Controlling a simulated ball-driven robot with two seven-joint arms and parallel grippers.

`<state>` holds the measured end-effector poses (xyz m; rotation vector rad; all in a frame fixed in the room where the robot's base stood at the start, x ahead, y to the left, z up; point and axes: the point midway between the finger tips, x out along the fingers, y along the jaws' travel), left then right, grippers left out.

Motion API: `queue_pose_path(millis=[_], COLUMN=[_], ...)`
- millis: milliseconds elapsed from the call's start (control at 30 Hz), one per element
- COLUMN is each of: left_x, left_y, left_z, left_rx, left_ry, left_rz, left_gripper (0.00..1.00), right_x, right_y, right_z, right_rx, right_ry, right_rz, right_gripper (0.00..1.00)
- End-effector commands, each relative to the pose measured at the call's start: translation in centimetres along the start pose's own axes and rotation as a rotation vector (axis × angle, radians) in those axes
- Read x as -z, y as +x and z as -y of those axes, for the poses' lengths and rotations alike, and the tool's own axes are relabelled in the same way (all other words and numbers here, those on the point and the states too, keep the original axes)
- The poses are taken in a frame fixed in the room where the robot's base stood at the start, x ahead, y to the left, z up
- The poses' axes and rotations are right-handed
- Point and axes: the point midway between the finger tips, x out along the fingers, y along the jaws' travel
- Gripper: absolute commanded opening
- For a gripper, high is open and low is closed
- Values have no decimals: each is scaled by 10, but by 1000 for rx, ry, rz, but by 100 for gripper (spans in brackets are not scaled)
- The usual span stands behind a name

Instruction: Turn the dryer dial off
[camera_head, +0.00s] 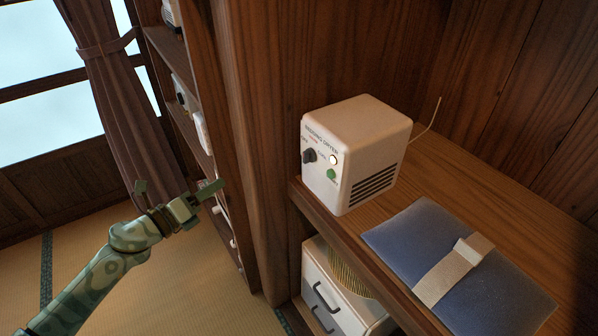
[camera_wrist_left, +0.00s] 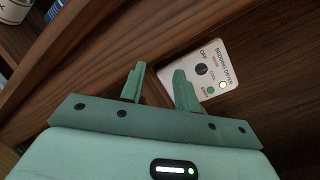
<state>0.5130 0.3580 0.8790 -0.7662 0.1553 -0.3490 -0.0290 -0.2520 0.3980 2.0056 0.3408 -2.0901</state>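The bedding dryer (camera_head: 365,150) is a white box on the wooden shelf, its labelled face towards the left. Its dark dial (camera_head: 309,156) sits on that face near the OFF mark; I cannot tell which mark it points to. A pale, bright lamp (camera_head: 334,160) and a green START button (camera_head: 331,175) are beside it. The dial also shows in the left wrist view (camera_wrist_left: 202,69), beyond the right finger. My left gripper (camera_head: 177,187) is open and empty, left of the dryer and apart from it; its spread fingers show in the wrist view (camera_wrist_left: 158,80). My right gripper is out of view.
A wooden post (camera_head: 262,190) stands between my left gripper and the dryer. A folded blue item with a beige band (camera_head: 400,240) lies on the shelf (camera_head: 480,190). A white drawer box (camera_head: 335,305) is below. Shelves and a curtain (camera_head: 125,100) are left; tatami floor (camera_head: 190,285) is open.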

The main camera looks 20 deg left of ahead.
Motion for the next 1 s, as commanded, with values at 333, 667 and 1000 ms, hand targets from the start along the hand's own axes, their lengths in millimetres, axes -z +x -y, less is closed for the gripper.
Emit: queue_pose_path(millis=[333,667,1000], left_x=[12,24,40], left_y=[4,67,139], left_z=[93,108,122], left_rx=[282,283,280], left_ry=[776,776,773], left_rz=[-104,-97,-101], left_gripper=[32,32,32], right_x=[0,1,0], right_y=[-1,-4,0], right_z=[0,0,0], right_rx=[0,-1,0], right_ry=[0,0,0], right_rz=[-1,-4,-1], right_gripper=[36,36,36])
